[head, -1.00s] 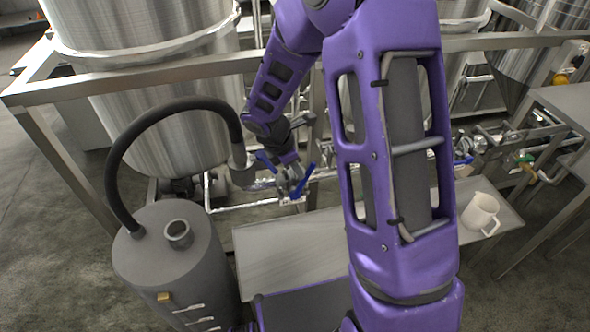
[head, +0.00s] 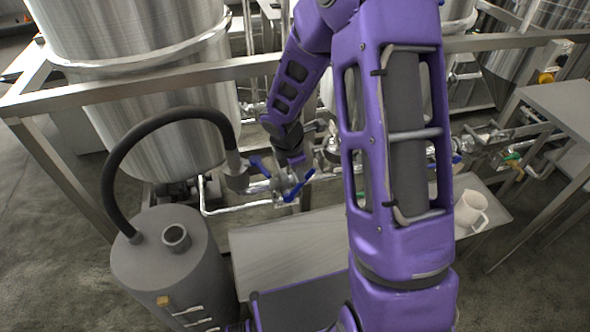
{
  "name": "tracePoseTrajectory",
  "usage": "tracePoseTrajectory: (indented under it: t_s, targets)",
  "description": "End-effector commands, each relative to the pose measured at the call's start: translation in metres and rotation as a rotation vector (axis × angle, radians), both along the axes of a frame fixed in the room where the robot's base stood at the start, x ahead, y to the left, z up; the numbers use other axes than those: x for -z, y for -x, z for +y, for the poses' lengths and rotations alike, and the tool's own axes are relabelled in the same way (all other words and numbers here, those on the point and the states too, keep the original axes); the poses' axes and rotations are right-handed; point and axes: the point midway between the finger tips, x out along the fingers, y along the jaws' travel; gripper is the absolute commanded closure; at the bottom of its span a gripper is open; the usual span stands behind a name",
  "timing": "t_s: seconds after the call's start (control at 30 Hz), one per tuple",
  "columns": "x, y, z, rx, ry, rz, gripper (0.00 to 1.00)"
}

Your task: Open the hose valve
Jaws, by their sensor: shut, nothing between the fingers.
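A black hose (head: 165,112) arcs from a grey drum (head: 160,262) up to a grey fitting (head: 237,176) on the steel pipework under the big tank. Just right of that fitting is a metal valve body with two blue lever handles. One blue handle (head: 261,168) slants at the left. The other blue handle (head: 300,187) slants up to the right in front. My gripper (head: 291,172) is shut and empty, pointing down close to the right of the left handle and behind the right one. Its fingertips are small and partly hidden, so I cannot tell whether they touch a handle.
A large steel tank (head: 150,110) stands behind a steel frame rail (head: 150,75). My purple arm hides much of the middle. Another steel table (head: 565,105) stands at right.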

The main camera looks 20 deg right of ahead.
Motion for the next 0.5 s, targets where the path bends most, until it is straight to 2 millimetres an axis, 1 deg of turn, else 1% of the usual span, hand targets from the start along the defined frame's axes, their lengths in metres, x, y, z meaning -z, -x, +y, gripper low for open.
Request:
tracePoseTrajectory:
  t_s: [0.13,0.47,0.5]
  targets:
    - [0.003,0.001,-0.015,0.003,0.003,0.002,1.0]
    - [0.013,0.0,-0.033,0.002,0.002,0.001,1.0]
    - [0.014,0.001,-0.037,0.008,-0.022,0.001,1.0]
